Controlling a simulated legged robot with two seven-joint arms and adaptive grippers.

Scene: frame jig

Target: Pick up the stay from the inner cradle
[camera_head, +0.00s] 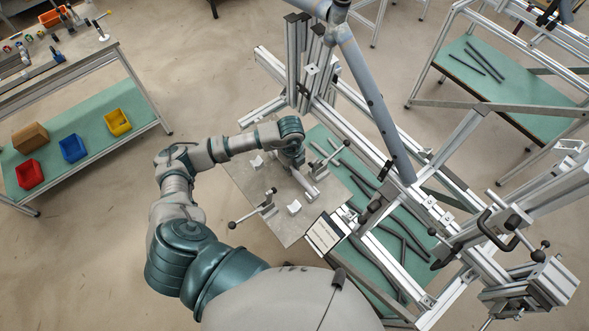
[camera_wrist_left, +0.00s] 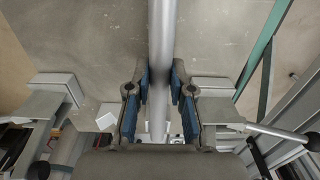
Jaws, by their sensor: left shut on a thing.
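The stay is a light grey tube (camera_wrist_left: 161,40) running up the middle of the left wrist view, between the blue-padded fingers of my left gripper (camera_wrist_left: 159,95). The gripper is shut on it. In the head view my left gripper (camera_head: 297,165) points down over a grey metal plate (camera_head: 262,213), and a short length of the stay (camera_head: 307,187) shows beside it. Two small white cradle blocks show on the plate, one at the back left (camera_head: 257,161) and one at the front (camera_head: 294,207). Whether the stay still touches a cradle is hidden. My right gripper is not in view.
Clamps with black-knobbed levers (camera_head: 254,209) stand at the plate's edges. An aluminium frame jig (camera_head: 330,118) with a blue-grey tube (camera_head: 375,100) rises to the right. Dark tubes (camera_head: 400,238) lie on a green shelf below. A bench with coloured bins (camera_head: 72,149) stands far left.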

